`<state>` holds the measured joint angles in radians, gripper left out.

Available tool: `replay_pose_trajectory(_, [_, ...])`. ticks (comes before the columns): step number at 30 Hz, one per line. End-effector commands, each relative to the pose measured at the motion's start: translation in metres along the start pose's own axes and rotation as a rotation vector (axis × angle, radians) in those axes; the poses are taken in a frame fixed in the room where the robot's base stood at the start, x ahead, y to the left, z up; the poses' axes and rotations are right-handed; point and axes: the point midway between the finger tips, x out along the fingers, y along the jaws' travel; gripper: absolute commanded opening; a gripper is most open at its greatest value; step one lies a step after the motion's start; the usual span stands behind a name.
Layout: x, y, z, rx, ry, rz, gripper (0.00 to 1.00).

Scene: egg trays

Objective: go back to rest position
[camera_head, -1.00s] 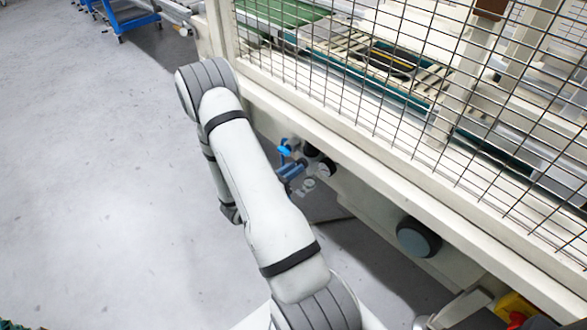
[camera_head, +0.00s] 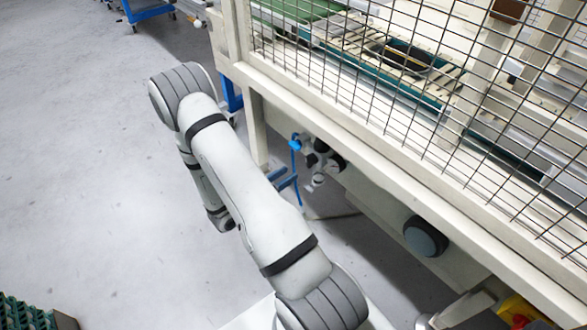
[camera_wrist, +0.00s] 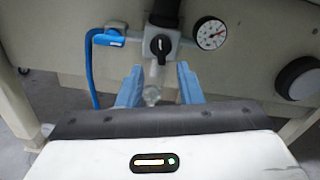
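My arm (camera_head: 235,165) stretches from the bottom right up to the left beside the machine, bent at a grey joint at its far end. My gripper (camera_wrist: 158,69) shows in the wrist view with its two blue-grey fingers apart and nothing held between them. Its fingers point toward the machine's lower front, where a valve with a black knob (camera_wrist: 159,45) shows beyond the gap. I cannot clearly make out the gripper in the head view.
A cream machine frame with wire mesh (camera_head: 400,75) fills the right side. A pressure gauge (camera_wrist: 210,33) and a blue hose (camera_wrist: 91,70) are on its front. Green stacked trays (camera_head: 25,315) stand at the bottom left. A blue cart (camera_head: 148,12) stands far back. The grey floor on the left is clear.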

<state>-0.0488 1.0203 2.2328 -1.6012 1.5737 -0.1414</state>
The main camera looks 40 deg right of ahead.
Motion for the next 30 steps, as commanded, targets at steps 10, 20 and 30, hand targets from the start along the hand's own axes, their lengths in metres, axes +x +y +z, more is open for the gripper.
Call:
replay_pose_trajectory(10, [-0.006, 0.0, 0.0, 0.0, 0.0, -0.001, 0.33])
replay_pose_trajectory(20, [-0.006, -0.001, 0.003, 0.006, 0.003, -0.006, 0.33])
replay_pose_trajectory(30, [-0.012, -0.064, 0.11, 0.278, 0.185, -0.263, 0.33])
